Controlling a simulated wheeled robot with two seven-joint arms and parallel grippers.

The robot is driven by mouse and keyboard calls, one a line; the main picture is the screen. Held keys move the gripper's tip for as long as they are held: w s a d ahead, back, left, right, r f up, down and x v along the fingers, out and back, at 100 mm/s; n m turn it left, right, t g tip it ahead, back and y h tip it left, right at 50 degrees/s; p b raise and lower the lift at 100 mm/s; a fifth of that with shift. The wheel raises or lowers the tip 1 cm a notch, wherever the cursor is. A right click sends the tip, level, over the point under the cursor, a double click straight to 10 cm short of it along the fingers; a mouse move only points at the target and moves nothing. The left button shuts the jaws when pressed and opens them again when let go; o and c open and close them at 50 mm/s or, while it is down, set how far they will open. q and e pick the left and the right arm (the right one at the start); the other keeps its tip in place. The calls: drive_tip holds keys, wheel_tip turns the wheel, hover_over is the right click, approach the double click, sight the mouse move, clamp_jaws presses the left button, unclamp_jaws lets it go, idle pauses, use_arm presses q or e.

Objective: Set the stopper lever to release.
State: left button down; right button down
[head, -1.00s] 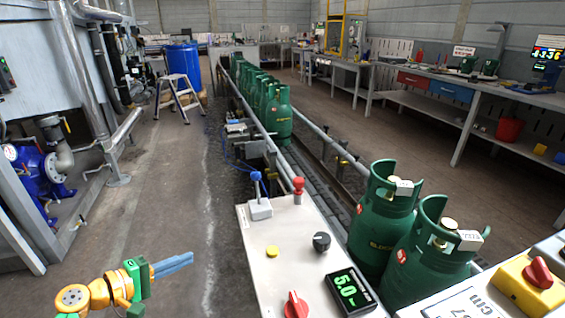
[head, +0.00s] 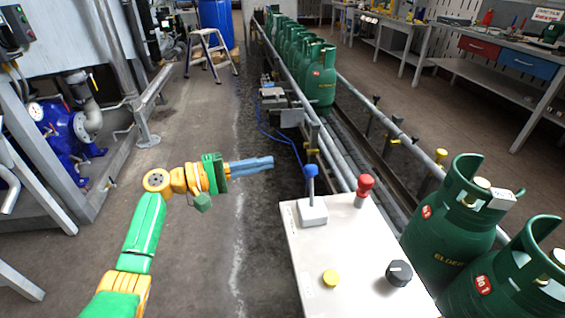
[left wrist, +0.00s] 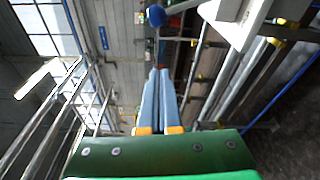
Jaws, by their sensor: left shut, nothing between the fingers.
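A lever with a blue knob (head: 311,171) stands close to upright on a white block at the left side of the white control panel (head: 345,245). Its blue knob also shows at the top of the left wrist view (left wrist: 155,16), beyond the fingertips. My left gripper (head: 271,162) is shut and empty. Its blue fingers point right toward the lever, with a gap between in the head view. The closed fingers also show in the left wrist view (left wrist: 160,72). My right gripper is not in view.
Green gas cylinders (head: 448,232) stand on the conveyor to the right, and several more stand farther back (head: 319,80). The floor left of the panel is clear.

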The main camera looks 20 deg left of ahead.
sight(311, 187)
use_arm(q)
drive_tip(key=w+d+p, duration=0.2)
drive_tip(key=d+p, duration=0.2)
drive_tip(key=d, duration=0.4)
drive_tip(key=shift+w+r, duration=0.2)
drive_tip(key=shift+w, duration=0.1)
